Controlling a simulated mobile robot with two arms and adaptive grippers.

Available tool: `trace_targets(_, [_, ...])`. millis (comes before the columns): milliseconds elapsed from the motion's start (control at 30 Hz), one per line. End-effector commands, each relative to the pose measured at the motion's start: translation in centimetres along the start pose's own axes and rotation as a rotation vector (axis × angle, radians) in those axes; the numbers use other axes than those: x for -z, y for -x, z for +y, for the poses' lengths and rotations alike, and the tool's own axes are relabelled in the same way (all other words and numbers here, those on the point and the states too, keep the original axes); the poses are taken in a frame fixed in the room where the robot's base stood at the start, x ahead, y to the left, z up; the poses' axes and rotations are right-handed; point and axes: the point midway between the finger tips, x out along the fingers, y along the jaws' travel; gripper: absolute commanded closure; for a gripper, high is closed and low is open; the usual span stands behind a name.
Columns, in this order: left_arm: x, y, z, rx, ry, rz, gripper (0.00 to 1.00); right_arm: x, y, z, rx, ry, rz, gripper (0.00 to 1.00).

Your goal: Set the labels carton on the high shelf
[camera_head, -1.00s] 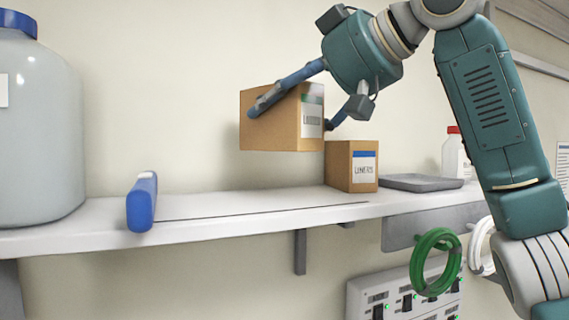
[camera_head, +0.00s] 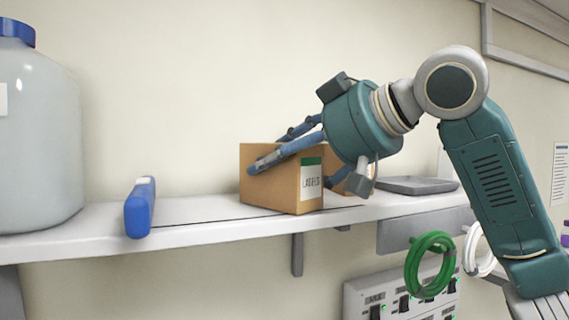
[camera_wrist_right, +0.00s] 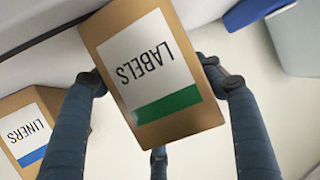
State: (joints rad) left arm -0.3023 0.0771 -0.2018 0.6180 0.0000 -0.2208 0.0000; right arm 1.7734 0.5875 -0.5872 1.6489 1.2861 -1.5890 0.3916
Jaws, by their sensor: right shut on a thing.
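The labels carton (camera_head: 270,200) is a brown box with a white and green label reading LABELS. It is at the white shelf (camera_head: 190,222), upright, with its base at the shelf surface; I cannot tell whether it bears fully on it. My right gripper (camera_head: 280,150) is shut on the carton from the right, with blue fingers along its sides. In the right wrist view the carton (camera_wrist_right: 150,75) sits between the fingers with its label facing the camera. My left gripper is not in view.
The liners carton (camera_wrist_right: 30,130) stands close by the labels carton, mostly hidden in the head view. A blue object (camera_head: 140,207) and a large jar (camera_head: 40,140) are to the left. A grey tray (camera_head: 418,185) lies to the right. Green tubing (camera_head: 430,264) hangs below.

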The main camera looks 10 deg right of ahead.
Motion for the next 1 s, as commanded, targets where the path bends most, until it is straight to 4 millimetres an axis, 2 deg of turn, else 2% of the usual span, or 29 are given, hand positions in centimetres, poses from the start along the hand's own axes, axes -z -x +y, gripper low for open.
trace_targets(33, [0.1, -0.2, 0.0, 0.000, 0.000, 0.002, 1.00, -0.3, -0.1, 0.0, 0.000, 0.000, 0.000, 0.61])
trace_targets(67, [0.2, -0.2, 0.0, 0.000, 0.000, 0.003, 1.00, -0.2, -0.1, 0.0, 0.000, 0.000, 0.000, 0.29])
trace_targets(133, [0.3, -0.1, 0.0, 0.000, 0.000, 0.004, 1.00, -0.2, -0.1, 0.0, 0.000, 0.000, -0.001, 0.15])
trace_targets(500, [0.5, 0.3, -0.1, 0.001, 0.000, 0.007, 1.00, 0.3, 0.1, 0.0, 0.000, 0.000, -0.001, 0.14])
trace_targets(567, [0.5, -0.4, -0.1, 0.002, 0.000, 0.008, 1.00, 0.0, 0.6, 0.0, -0.001, 0.000, 0.001, 0.14])
trace_targets(667, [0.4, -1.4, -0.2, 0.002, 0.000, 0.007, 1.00, -0.1, 2.1, 0.0, -0.001, 0.000, 0.003, 0.14])
trace_targets(1000, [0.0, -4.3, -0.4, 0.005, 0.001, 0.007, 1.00, -0.1, 9.3, 0.0, -0.001, 0.001, 0.003, 0.14])
